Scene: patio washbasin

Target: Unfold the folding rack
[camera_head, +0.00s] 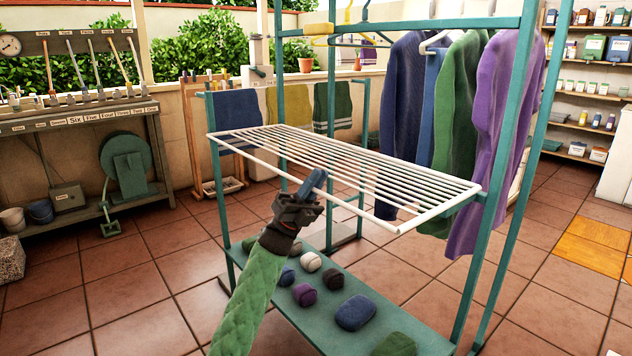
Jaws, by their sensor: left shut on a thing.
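The folding rack (375,172), a frame of white parallel bars, extends nearly level from the teal stand, sloping slightly down towards the front right. My left gripper (307,190) comes up from below on a green-sleeved arm and is shut at this blue piece on the rack's front rail. The fingertips are partly hidden, so the exact grip is hard to see. My right gripper is not in view.
The teal stand (473,262) has a lower shelf (335,285) with several rolled cloths under the rack. Garments (455,130) hang behind the rack's right part. A workbench (75,118) stands at left. Tiled floor is open between bench and stand.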

